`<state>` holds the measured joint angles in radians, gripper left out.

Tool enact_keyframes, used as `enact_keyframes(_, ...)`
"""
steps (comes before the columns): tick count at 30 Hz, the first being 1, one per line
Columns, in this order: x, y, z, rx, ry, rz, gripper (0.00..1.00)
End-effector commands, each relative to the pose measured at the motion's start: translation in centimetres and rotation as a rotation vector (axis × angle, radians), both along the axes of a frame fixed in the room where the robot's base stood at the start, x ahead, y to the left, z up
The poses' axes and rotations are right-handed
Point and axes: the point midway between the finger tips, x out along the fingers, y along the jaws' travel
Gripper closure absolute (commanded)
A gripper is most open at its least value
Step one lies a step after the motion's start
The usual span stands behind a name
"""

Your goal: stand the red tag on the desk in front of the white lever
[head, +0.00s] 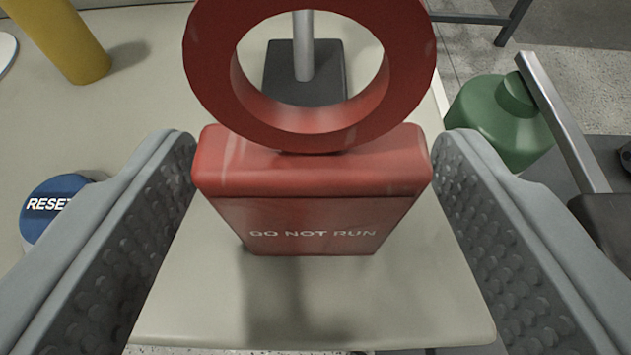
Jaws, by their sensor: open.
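The red tag (315,225) is a block with a ring on top and "DO NOT RUN" on its face. It is upright at the middle of the view, over the front part of the desk (190,310). My gripper (315,150) is open, with one finger on each side of the tag, very close to its sides; I cannot tell whether they touch. The tag's lower edge appears at the desk, but contact is hard to judge. A pale grey-white lever (303,45) on a dark base (330,75) shows through the ring, behind the tag; its top is out of view.
A blue RESET button (50,205) is at the left, partly behind my left finger. A yellow cylinder (60,40) stands at the back left. A green bottle (500,120) and a metal bar (565,120) are beyond the desk's right edge. The desk's front edge is close.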

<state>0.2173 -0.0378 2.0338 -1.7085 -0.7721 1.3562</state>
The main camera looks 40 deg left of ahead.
Motion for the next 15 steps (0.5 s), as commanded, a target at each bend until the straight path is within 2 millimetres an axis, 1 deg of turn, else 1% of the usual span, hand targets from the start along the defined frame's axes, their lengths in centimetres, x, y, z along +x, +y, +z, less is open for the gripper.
enact_keyframes(9, -4.6, -3.4, 2.4, -0.002, -0.003, -0.002, 0.34)
enact_keyframes(15, -6.9, -5.1, 3.6, -0.001, -0.002, -0.002, 0.34)
